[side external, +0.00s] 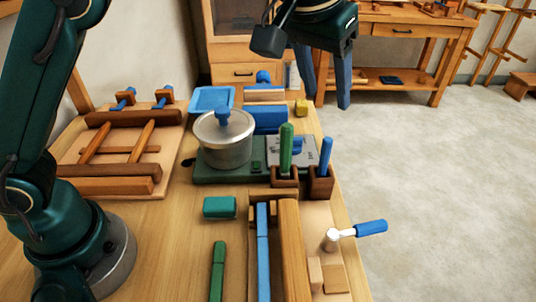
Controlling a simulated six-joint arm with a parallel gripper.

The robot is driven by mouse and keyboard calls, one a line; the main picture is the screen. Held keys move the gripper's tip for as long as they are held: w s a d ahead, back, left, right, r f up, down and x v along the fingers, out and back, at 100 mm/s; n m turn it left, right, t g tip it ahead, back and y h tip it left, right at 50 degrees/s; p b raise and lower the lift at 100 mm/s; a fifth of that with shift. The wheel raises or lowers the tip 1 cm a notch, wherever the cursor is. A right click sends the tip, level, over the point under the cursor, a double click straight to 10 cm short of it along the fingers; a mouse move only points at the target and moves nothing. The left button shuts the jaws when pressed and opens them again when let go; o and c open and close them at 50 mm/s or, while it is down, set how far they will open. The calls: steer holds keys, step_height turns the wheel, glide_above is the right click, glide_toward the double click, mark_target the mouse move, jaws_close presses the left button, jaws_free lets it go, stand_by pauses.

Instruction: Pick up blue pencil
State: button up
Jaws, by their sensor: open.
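My gripper (327,95) is open and empty at the top centre, with its two blue-grey fingers pointing down above the right edge of the workbench. A thin blue stick (325,157), which looks like a blue pencil, stands nearly upright in a small brown wooden holder (320,184) below the fingers; its lower end is hidden in the holder. The gripper is apart from it. A longer blue bar (263,250) lies in a wooden channel at the front; I cannot tell if it is a pencil.
A thick green stick (286,148) stands in another brown holder (285,178) just left of the blue stick. A lidded metal pot (224,145) stands farther left. A blue-handled crank (369,228) juts past the bench's right edge. A green block (219,207) lies in front.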

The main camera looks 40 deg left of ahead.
mark_target(325, 146)
steer(key=f, duration=0.8)
steer(key=shift+w+d+f, duration=0.2)
steer(key=shift+d+f, duration=0.15)
steer(key=shift+x, duration=2.7)
jaws_close()
